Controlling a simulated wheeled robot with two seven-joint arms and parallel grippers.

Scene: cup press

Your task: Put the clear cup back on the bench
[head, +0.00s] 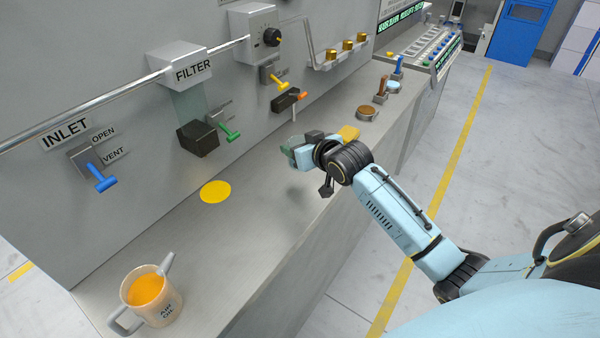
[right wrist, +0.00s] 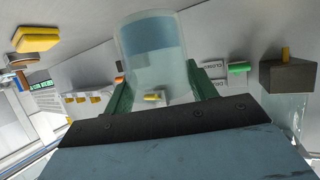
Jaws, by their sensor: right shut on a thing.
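The clear cup (right wrist: 150,62) is between the two green fingers of my right gripper (right wrist: 160,95) in the right wrist view. It is see-through with a bluish band. I cannot tell for sure which way up it is. In the head view my right gripper (head: 294,150) is over the bench (head: 265,235), with a soft shadow below it, so it is held above the surface. The cup is small and mostly lost behind the gripper there. My left gripper is not in view.
A yellow disc (head: 215,191) lies flat on the bench. A mug labelled "AIR OIL" (head: 155,307) with orange contents stands at the near left. The wall has a blue inlet handle (head: 101,178), a green handle (head: 230,132) and a dark filter block (head: 198,139). Bench between disc and mug is clear.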

